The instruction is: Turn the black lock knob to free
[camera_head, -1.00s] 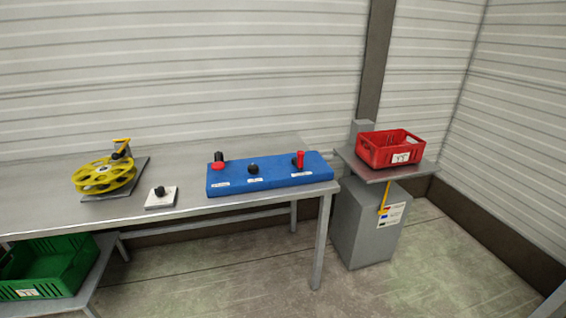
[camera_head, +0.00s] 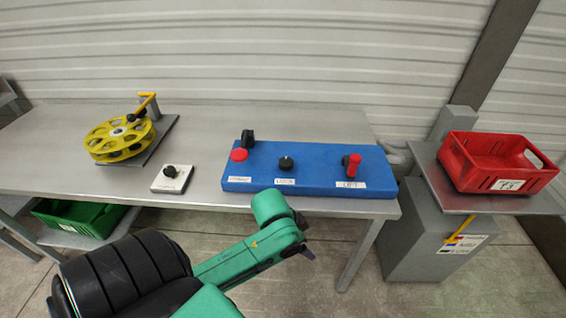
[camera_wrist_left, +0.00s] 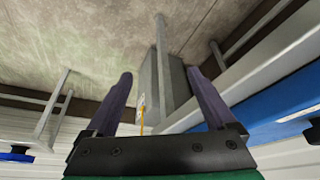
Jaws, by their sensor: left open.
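A round black knob (camera_head: 286,163) with a pale mark on top sits in the middle of the blue panel (camera_head: 318,160), above a small label too small to read surely. A second black knob (camera_head: 170,171) is on a separate white plate (camera_head: 172,183) to the left. My left gripper (camera_head: 305,247) is in front of the table's front edge, apart from the panel and below it in the picture. In the left wrist view the left gripper (camera_wrist_left: 158,78) has its two dark fingers spread, with nothing between them. My right gripper is not in view.
The panel also carries a red button (camera_head: 239,155) with a black part behind it, and a red lever (camera_head: 353,163). A yellow reel (camera_head: 118,139) stands at the table's left. A red crate (camera_head: 480,175) is on a stand at right; a green crate (camera_head: 85,216) is below.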

